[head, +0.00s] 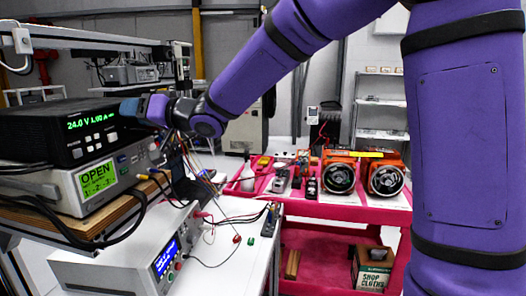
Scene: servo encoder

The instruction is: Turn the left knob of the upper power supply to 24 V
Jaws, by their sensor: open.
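The upper power supply (45,117) is a black box at the left of the head view. Its green display (90,121) reads 24.0 V, with a less clear current reading beside it. My gripper (126,110) is at the right end of its front panel, at the end of my purple arm. The knobs are hidden behind my gripper, so I cannot make out the left knob or whether the fingers touch it. The fingers are small here, and their gap is not clearly visible.
A grey instrument (60,184) showing OPEN sits under the power supply on a wooden shelf (85,222). A white instrument (115,268) with a blue display stands lower, with loose cables nearby. A pink cart (330,208) holds tools and orange devices at right.

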